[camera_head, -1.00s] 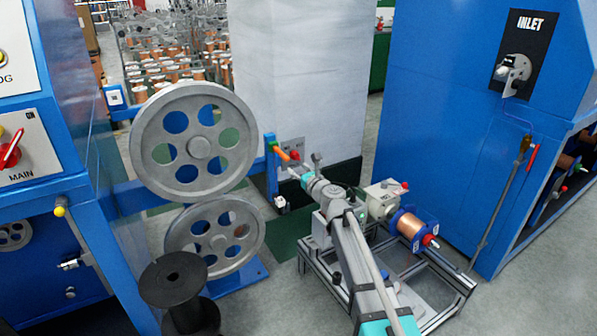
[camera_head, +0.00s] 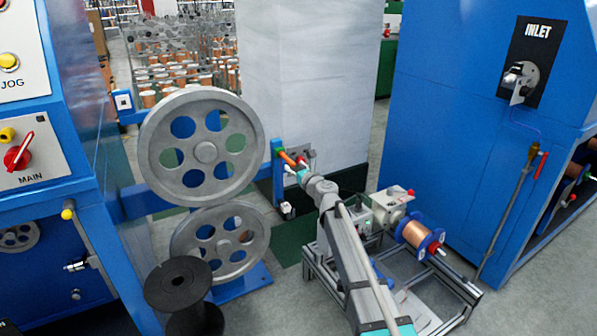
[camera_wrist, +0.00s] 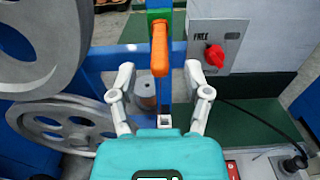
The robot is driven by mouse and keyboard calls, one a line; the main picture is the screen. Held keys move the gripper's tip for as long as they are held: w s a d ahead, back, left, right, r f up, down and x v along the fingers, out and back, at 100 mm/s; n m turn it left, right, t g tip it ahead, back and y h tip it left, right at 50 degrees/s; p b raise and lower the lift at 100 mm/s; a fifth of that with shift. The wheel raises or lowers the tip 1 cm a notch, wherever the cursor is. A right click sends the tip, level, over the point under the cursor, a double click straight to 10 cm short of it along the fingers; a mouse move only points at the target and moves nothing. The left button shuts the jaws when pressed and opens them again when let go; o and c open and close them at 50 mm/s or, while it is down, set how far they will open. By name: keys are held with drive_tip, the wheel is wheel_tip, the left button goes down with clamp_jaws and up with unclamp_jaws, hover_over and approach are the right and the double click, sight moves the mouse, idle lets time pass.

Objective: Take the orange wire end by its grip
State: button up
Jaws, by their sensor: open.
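The orange wire end (camera_wrist: 160,52) shows in the wrist view as an orange grip on a green piece of a blue upright post (camera_wrist: 179,25). It points toward my camera, slightly downward. My gripper (camera_wrist: 160,75) is open, with one finger on each side of the grip and a gap between each finger and the grip. No contact shows. In the head view the orange grip (camera_head: 287,158) sits just beyond the end of my arm, beside the post (camera_head: 277,165). My gripper's fingers are small there and partly hidden.
Two large grey pulleys (camera_head: 205,152) stand to the left. A white column (camera_head: 305,75) stands behind. A panel with a red knob (camera_wrist: 214,55) is right of the grip. A copper spool (camera_head: 414,232) and the blue inlet cabinet (camera_head: 450,130) are at the right.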

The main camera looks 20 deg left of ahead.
sight(286, 159)
drive_tip(key=shift+x, duration=1.3)
clamp_jaws()
